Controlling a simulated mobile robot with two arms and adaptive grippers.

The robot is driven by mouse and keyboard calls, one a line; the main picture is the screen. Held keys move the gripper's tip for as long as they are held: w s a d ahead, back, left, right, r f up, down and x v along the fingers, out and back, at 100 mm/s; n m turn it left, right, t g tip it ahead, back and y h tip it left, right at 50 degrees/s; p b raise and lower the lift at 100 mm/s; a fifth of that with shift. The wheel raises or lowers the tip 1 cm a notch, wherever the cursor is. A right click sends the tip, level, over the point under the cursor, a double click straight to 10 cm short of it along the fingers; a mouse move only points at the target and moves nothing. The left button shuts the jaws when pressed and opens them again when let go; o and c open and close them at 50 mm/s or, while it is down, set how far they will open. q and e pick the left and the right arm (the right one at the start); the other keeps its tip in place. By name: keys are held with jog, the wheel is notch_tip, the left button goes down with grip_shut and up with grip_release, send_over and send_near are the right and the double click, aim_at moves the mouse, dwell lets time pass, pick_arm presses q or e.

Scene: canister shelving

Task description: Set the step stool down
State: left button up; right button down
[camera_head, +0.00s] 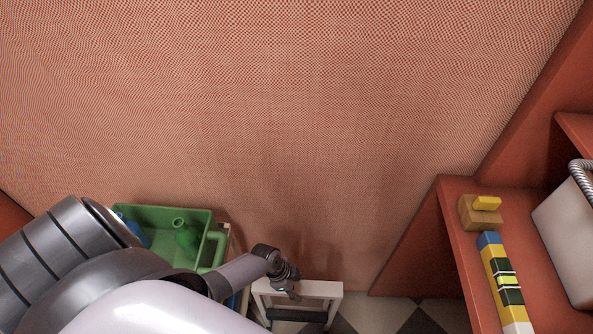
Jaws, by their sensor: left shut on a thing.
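A white step stool (322,287) shows at the bottom middle, near the checkered floor and the patterned wall. My left gripper (287,283) is at the stool's upper left edge and is shut on it. The gripper's wrist and my arm hide part of the stool's left side. The stool's lower part is cut off by the picture's bottom edge, so I cannot tell whether its feet touch the floor. My right gripper is not in view.
A green bin (165,217) with bottle-like things stands left of the stool, partly behind my arm. Checkered floor (385,314) lies open right of the stool.

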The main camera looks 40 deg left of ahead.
pick_arm(q)
jog(key=shift+w+r, duration=0.1)
jog(key=shift+w, duration=0.1)
jog(key=o, duration=1)
jog(key=shift+s, duration=0.2)
jog(key=shift+c, duration=0.2)
jog(key=o, duration=0.4)
jog(key=shift+s+r, duration=0.1)
jog(key=shift+r, duration=0.05)
jog(key=p+v, duration=0.2)
jog(key=v, duration=0.9)
jog(key=shift+a+r, duration=0.2)
jog(key=shift+r, duration=0.05)
jog(key=shift+d, duration=0.1)
